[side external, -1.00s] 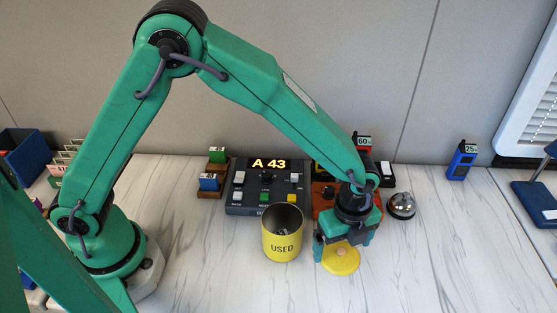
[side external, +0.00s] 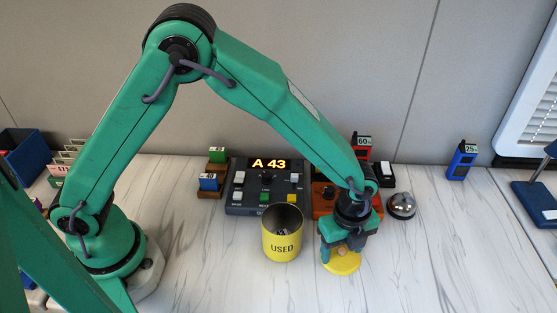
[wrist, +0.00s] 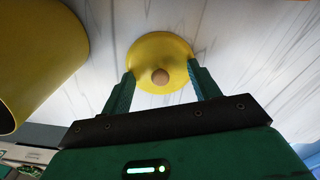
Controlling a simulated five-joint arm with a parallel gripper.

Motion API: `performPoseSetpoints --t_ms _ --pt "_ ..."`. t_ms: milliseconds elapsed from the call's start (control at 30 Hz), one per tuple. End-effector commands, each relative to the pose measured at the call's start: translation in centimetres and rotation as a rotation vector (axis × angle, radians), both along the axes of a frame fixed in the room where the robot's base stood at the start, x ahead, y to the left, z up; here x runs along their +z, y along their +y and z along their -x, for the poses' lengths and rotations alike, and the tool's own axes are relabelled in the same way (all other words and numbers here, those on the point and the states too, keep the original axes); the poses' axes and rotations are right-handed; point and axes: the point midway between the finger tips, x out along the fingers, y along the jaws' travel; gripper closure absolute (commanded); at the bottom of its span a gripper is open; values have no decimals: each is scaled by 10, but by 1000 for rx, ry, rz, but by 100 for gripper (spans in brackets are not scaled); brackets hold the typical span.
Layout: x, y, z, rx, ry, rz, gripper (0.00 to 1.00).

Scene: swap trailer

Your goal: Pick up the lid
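The yellow round lid (side external: 343,265) lies on the marbled tabletop to the right of the yellow can marked USED (side external: 282,238). My gripper (side external: 344,250) is over the lid, pointing down. In the wrist view my gripper's two fingers (wrist: 161,82) are apart, one on each side of the knob, with clear gaps to it. Nothing is held. The can is open at the top, with something dark inside, and it fills the left of the wrist view (wrist: 40,50).
A control box with the display A 43 (side external: 265,185) stands behind the can. An orange device (side external: 322,200) is partly hidden behind my gripper. A silver bell (side external: 401,206) sits to the right. The table's front right is clear.

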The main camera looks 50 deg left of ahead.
Motion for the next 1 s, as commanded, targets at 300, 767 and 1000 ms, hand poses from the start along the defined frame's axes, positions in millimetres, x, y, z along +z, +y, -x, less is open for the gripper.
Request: performPoseSetpoints --t_ms 300,767,1000 --pt "-5 2 2 0 7 -5 64" --pt "11 2 3 0 8 -5 100" --pt "44 -4 12 -5 5 -3 100"
